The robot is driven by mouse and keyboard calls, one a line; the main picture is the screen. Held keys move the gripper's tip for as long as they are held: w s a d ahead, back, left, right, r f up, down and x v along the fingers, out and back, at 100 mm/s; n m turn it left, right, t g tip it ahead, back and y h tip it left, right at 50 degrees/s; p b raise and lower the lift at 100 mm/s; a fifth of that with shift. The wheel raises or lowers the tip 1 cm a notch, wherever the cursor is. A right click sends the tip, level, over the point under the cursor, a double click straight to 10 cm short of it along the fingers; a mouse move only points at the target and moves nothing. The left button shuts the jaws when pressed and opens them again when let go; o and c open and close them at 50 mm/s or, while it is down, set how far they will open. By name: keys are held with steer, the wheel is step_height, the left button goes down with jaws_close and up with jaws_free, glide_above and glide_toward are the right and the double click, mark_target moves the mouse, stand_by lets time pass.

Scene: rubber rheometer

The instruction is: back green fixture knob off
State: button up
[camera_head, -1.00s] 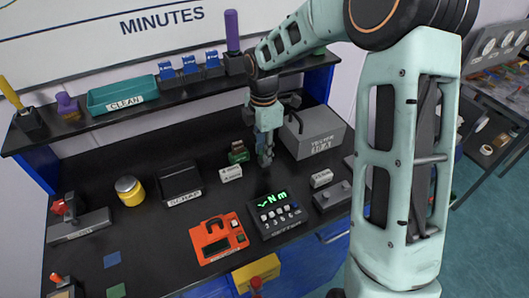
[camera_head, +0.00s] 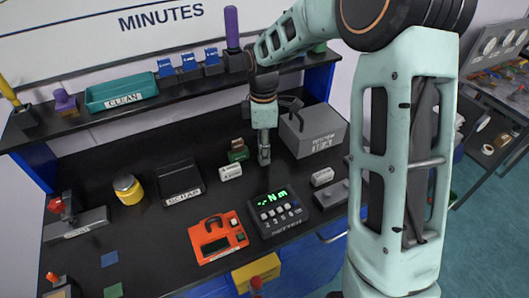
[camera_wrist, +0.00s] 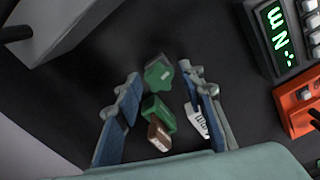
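The back green fixture (camera_head: 238,152) stands on the black bench, behind a small white labelled block. In the wrist view its green knob (camera_wrist: 158,75) and green body (camera_wrist: 159,112) lie in the gap between my fingers, with a brown part (camera_wrist: 159,134) beside the body. My gripper (camera_head: 264,160) points down just right of the fixture in the head view. In the wrist view my gripper (camera_wrist: 162,98) is open, with one blue-padded finger on each side and nothing held. I cannot tell how far the fingertips are above the knob.
The white labelled block (camera_head: 230,171) is close by and partly behind a finger in the wrist view. A grey box (camera_head: 318,134) stands right of my gripper. A torque display (camera_head: 277,210) and an orange device (camera_head: 218,238) are in front. A scrap bin (camera_head: 181,180) is left.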

steer(key=m+b, duration=0.1)
steer(key=m, duration=0.6)
steer(key=shift+f+b, duration=0.1)
steer(key=shift+b, duration=0.3)
steer(key=m+b, duration=0.1)
steer(key=m, duration=0.5)
steer(key=shift+w+d+m, duration=0.1)
steer(key=shift+m, duration=0.3)
jaws_close()
steer(key=n+p, duration=0.1)
steer(key=n, duration=0.3)
steer(key=shift+n, duration=0.3)
